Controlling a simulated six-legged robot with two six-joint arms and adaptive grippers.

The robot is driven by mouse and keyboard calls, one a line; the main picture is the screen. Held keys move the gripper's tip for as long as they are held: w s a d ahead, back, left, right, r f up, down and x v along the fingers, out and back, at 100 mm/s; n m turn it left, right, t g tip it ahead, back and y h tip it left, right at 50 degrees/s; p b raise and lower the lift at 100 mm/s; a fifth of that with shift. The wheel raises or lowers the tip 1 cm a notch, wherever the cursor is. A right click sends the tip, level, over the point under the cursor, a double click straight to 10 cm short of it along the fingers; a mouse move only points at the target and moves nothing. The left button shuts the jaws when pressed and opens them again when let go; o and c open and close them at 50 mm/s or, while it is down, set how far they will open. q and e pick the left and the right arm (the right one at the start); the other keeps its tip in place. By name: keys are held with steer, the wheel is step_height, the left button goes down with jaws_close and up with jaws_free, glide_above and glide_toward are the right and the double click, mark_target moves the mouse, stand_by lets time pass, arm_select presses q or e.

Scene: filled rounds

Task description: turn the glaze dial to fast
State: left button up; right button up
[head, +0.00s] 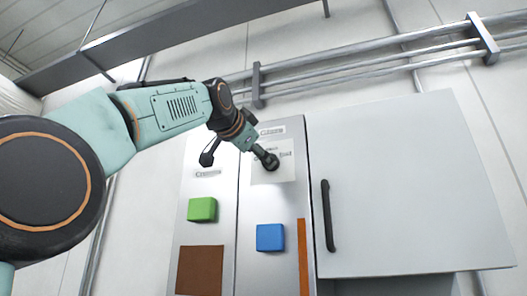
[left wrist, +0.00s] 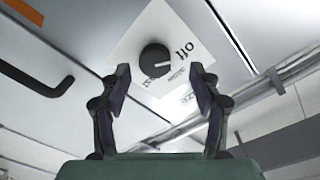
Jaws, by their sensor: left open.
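The glaze dial (left wrist: 155,58) is a dark round knob on a white plate (left wrist: 185,22) in the left wrist view. A short pale mark shows near its lower right edge; the word "off" is printed to its right, and smaller words below are too blurred to read. My left gripper (left wrist: 160,79) is open, with one finger on each side of the dial's lower part in that view and no visible contact. In the head view my left gripper (head: 266,156) is in front of the white plate (head: 283,176) and hides much of it. My right gripper is not in view.
A green block (head: 202,209) and a blue block (head: 270,237) are on the panels below. A cabinet door (head: 410,190) with a dark handle (head: 328,215) stands to the right. Metal pipes (head: 370,65) run above along the wall.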

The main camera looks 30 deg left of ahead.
arm_select(q)
steer(key=w+p, duration=0.2)
steer(key=w, duration=0.1)
steer(key=shift+w+f+p, duration=0.15)
steer(key=shift+w+p, duration=0.1)
steer(key=shift+p, duration=0.05)
steer(key=shift+w+d, duration=0.2)
steer(key=shift+d, duration=0.1)
steer(key=shift+c, duration=1.2)
steer(key=shift+s, duration=0.1)
steer(key=shift+c, duration=0.8)
steer(key=shift+s+a, duration=0.2)
steer(key=shift+s, duration=0.05)
steer(key=shift+c, duration=1.4)
steer(key=c, duration=0.5)
